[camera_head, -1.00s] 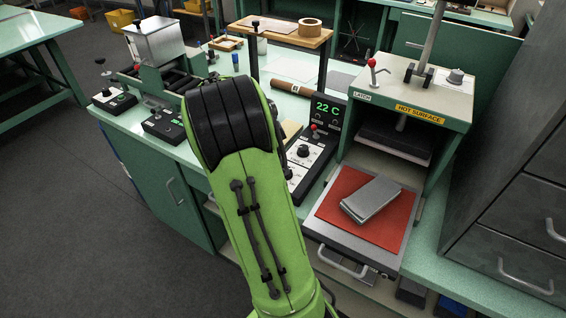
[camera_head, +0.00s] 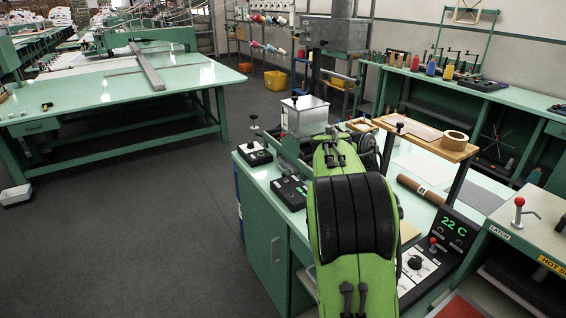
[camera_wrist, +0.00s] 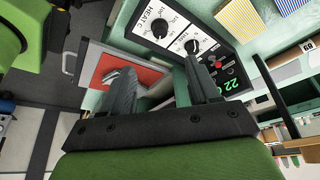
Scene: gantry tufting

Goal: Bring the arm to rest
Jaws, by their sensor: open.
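My gripper (camera_wrist: 160,85) shows in the wrist view with its two dark fingers spread apart and nothing between them. Past the fingers lie the control panel (camera_wrist: 178,25) with its knobs and green readout, and a red pad (camera_wrist: 112,72) with a grey metal piece on it. In the head view my green arm with its black joint cover rises in front of the bench, and my gripper is hidden there. The same panel (camera_head: 425,262), reading 22 C, stands just right of the arm.
The press with the red-knobbed latch (camera_head: 519,213) stands at the right edge. A wooden shelf (camera_head: 424,138) with a tape roll (camera_head: 455,140) and a metal hopper (camera_head: 304,117) stand behind the arm. The grey floor (camera_head: 150,220) at left is open, with a long green table (camera_head: 120,92) beyond.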

